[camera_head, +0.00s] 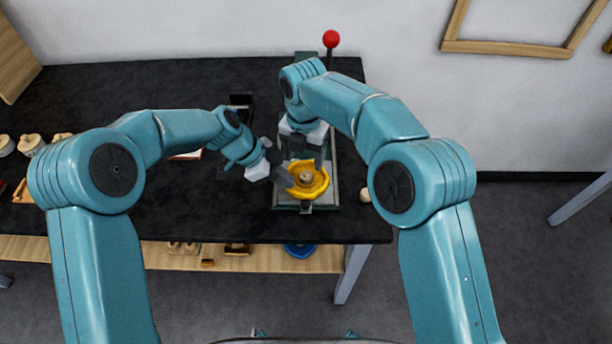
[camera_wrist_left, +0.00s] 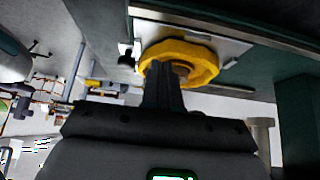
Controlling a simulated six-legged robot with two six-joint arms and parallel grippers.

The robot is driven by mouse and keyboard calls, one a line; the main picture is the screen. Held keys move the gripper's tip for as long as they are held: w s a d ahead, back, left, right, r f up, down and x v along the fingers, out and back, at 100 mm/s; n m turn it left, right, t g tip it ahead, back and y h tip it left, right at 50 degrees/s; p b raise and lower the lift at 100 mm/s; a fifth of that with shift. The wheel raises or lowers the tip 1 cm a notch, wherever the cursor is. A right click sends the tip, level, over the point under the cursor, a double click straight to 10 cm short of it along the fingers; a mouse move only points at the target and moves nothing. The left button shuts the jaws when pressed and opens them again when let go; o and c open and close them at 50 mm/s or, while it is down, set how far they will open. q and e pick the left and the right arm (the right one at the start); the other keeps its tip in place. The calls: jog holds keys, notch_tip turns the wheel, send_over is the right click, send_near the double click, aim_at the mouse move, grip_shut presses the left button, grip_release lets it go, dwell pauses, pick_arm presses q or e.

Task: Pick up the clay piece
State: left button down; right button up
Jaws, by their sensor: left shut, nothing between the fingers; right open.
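A small tan-brown lump (camera_head: 306,176), which looks like the clay piece, sits in the middle of a yellow ring-shaped holder (camera_head: 318,190). In the left wrist view the lump (camera_wrist_left: 181,69) shows partly behind my fingers, inside the yellow holder (camera_wrist_left: 205,62). My left gripper (camera_head: 287,179) is shut and empty at the holder's left side; its fingers (camera_wrist_left: 163,88) overlap the near rim in the wrist view. I cannot tell whether they touch it. My right gripper (camera_head: 305,160) is open, just behind and above the holder, pointing down.
The holder is on a green-framed stand (camera_head: 277,197) with a red-knobbed lever (camera_head: 331,39) at its back. A small pale ball (camera_head: 365,195) lies to the right. Several small pots (camera_head: 31,144) stand at the far left of the black table (camera_head: 190,215). The table's front left is clear.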

aim_at(306, 175)
notch_tip(306, 175, down, 6)
jog(key=shift+s+d+r, duration=0.1)
jog(key=shift+d, duration=0.05)
jog(key=c, duration=1.1)
